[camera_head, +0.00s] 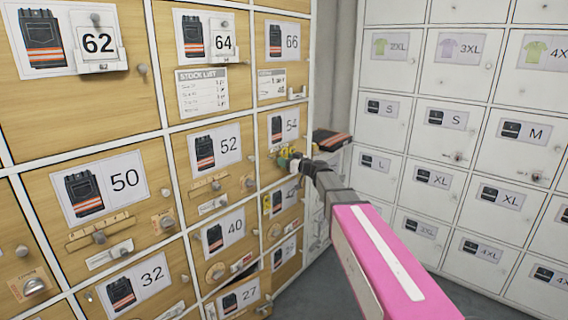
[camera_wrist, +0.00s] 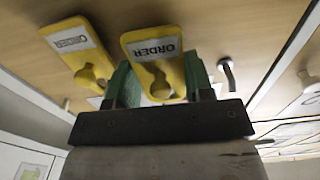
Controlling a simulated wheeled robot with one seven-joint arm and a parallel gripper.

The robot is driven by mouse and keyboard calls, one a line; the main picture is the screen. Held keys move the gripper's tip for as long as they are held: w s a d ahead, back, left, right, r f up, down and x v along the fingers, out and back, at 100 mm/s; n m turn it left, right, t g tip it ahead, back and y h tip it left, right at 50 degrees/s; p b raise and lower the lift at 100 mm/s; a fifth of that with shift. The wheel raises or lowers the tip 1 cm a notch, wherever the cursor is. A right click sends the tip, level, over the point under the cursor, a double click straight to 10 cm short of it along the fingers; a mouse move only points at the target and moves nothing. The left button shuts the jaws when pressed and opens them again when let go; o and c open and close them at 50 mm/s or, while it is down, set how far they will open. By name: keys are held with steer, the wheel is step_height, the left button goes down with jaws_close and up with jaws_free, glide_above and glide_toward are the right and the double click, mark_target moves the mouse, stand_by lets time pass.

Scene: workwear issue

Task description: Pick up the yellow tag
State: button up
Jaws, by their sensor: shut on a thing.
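A yellow tag (camera_wrist: 150,38) with a white label reading ORDER is between the two green fingers of my gripper (camera_wrist: 160,82) in the wrist view. My gripper is shut on it, around its narrower knobbed part. The tag lies close against a wooden face; I cannot tell if it still touches it. A second yellow tag (camera_wrist: 78,42) with a white label is just left of it. In the head view my gripper (camera_head: 288,160) is at the wooden locker front below number 54, small and partly hidden, with a bit of yellow and green at its tip.
Wooden locker doors (camera_head: 130,238) with numbers, trouser pictures and knobs fill the left. White lockers (camera_head: 472,90) stand on the right. A dark folded garment with an orange stripe (camera_head: 330,140) juts out near my wrist. A metal hook or knob (camera_wrist: 226,72) is right of the fingers.

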steer(key=v, duration=1.7)
